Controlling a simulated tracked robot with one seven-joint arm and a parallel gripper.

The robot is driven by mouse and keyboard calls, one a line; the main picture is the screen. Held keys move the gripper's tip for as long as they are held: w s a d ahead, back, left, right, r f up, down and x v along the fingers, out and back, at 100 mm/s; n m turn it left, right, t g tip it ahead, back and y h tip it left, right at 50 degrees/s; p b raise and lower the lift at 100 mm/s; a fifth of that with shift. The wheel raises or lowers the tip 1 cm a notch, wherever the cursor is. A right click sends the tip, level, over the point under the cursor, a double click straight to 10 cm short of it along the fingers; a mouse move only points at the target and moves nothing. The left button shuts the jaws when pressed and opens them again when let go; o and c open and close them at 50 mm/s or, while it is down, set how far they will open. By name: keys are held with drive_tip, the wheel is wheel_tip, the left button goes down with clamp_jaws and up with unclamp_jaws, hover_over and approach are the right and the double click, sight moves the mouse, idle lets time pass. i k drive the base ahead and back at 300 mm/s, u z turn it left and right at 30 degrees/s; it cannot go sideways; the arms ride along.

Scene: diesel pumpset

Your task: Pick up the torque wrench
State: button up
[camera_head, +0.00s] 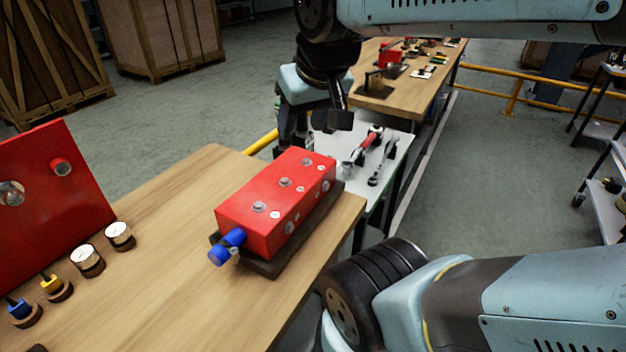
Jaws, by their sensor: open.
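Two long tools lie side by side on a small white table (399,158). One is a tool with a red middle and silver end (367,143); the other is a slimmer dark and silver tool (383,162). I cannot tell for sure which is the torque wrench. My gripper (291,143) points down to the left of both tools, apart from them, and is open. Its fingertips are partly hidden behind the red block, and nothing shows between them.
A red block (275,203) with a blue fitting sits on the near wooden bench (165,235), between the camera and the tools. Gauges (119,235) and a red panel (50,200) stand at left. Another wooden bench (400,100) with parts adjoins behind. A yellow rail (512,97) runs at right.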

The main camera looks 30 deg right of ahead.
sight(347, 166)
drive_tip(key=z, duration=0.1)
drive_tip(key=k, duration=0.5)
drive_tip(key=z, duration=0.75)
drive_tip(key=i, duration=0.8)
